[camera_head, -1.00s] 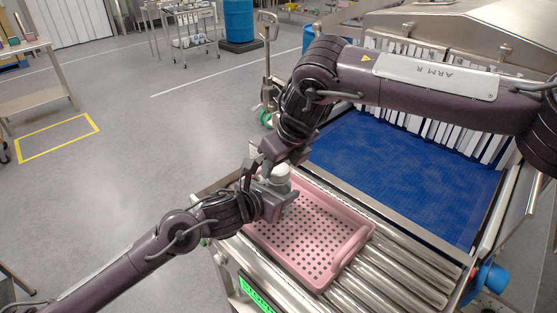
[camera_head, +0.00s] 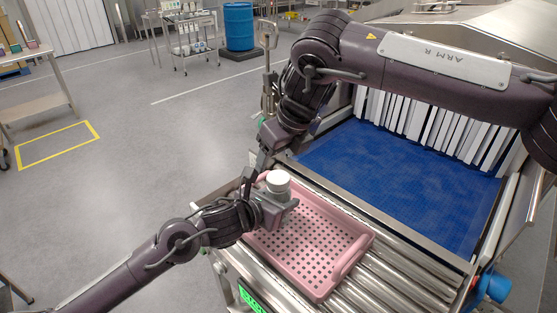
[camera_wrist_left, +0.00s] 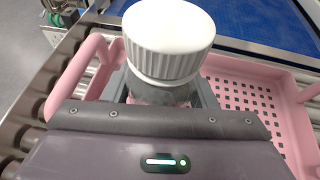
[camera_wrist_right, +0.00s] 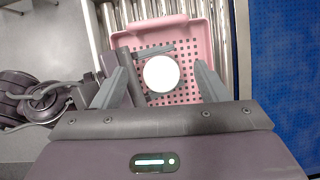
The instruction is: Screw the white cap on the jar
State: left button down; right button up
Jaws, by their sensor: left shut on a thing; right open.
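The white ribbed cap (camera_wrist_left: 168,40) sits on top of the jar (camera_wrist_left: 160,92), whose lower body is mostly hidden by my left gripper. The cap also shows in the head view (camera_head: 278,181) and the right wrist view (camera_wrist_right: 161,74). My left gripper (camera_head: 280,205) is shut on the jar and holds it upright above the pink tray. My right gripper (camera_wrist_right: 160,62) is open and empty. In the right wrist view the cap appears between its spread fingers, with space on both sides.
The pink perforated tray (camera_head: 345,266) rests on metal rollers (camera_head: 395,290) below the jar. A blue belt (camera_head: 400,185) leads to white strip curtains (camera_head: 440,125) at the tunnel. My right arm spans the upper right. Open floor lies to the left.

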jog(key=shift+c, duration=0.5)
jog(key=s+a+r+n+g+y, duration=0.1)
jog(key=s+a+r+n+g, duration=0.2)
jog(key=a+n, duration=0.75)
jog(key=n+h, duration=0.4)
jog(key=n, duration=0.4)
send_over(278, 177)
jog(key=shift+f, duration=0.15)
jog(key=shift+f, duration=4)
